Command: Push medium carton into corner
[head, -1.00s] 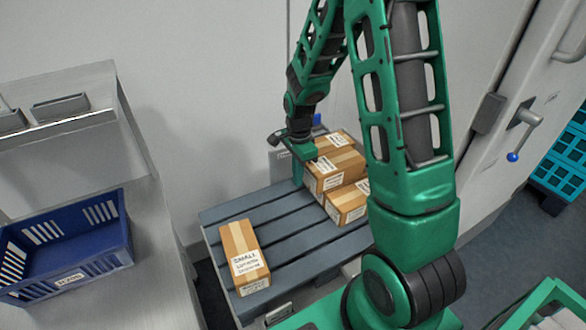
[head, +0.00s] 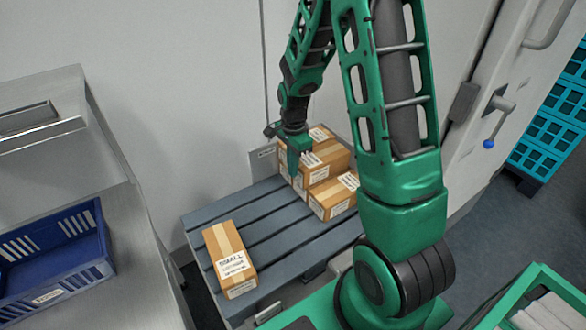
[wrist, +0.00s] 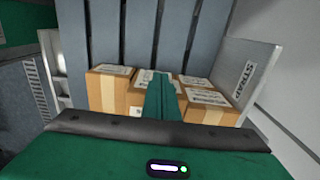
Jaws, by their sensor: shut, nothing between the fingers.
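Several brown taped cartons stand close together in the back right part of the slatted grey pallet (head: 262,212). A front carton (head: 333,196) and the ones behind it (head: 322,160) have white labels too small to read, so I cannot tell which is the medium one. My gripper (head: 294,172) is shut and points down at the left side of this group, hiding part of it. Whether it touches a carton is unclear. In the wrist view its green fingers (wrist: 163,98) stand in front of the cartons (wrist: 107,90).
A carton labelled SMALL (head: 230,258) lies apart at the pallet's front left. A grey upright plate marked STRAP (wrist: 246,80) stands beside the group. A blue crate (head: 52,250) sits on the steel counter at left. The pallet's middle is clear.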

